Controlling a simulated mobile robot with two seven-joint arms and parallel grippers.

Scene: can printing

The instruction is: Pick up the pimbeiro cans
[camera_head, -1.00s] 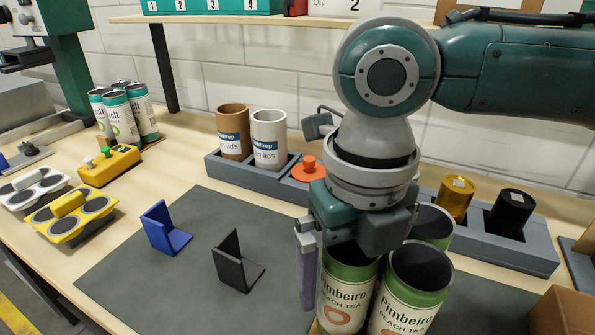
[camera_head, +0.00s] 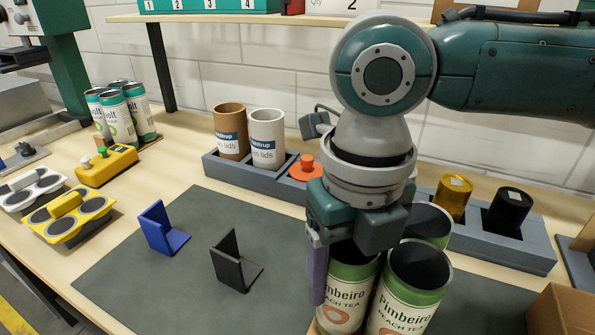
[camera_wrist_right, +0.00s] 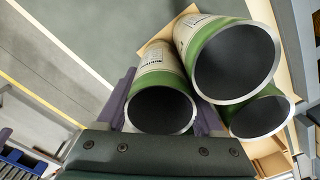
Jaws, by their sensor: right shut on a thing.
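Several open-topped green and cream Pimbeiro Peach Tea cans stand close together at the lower right of the head view. My right gripper (camera_head: 345,275) comes down over the left front can (camera_head: 348,290). In the right wrist view that can (camera_wrist_right: 160,108) sits between the two purple fingers, and the gripper (camera_wrist_right: 165,115) is shut on it. A second can (camera_head: 405,295) stands beside it, and a third (camera_head: 428,222) shows partly behind my gripper. The wrist view shows both of these, the larger (camera_wrist_right: 232,60) and the lower one (camera_wrist_right: 262,112), outside the fingers. My left gripper is not in view.
A dark mat (camera_head: 150,285) bears a blue bracket (camera_head: 160,230) and a black bracket (camera_head: 233,265). Behind is a grey holder (camera_head: 275,172) with lid tubes. A gold can (camera_head: 453,197) and a black can (camera_head: 508,212) stand right. A brown box (camera_head: 563,315) is at the right edge.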

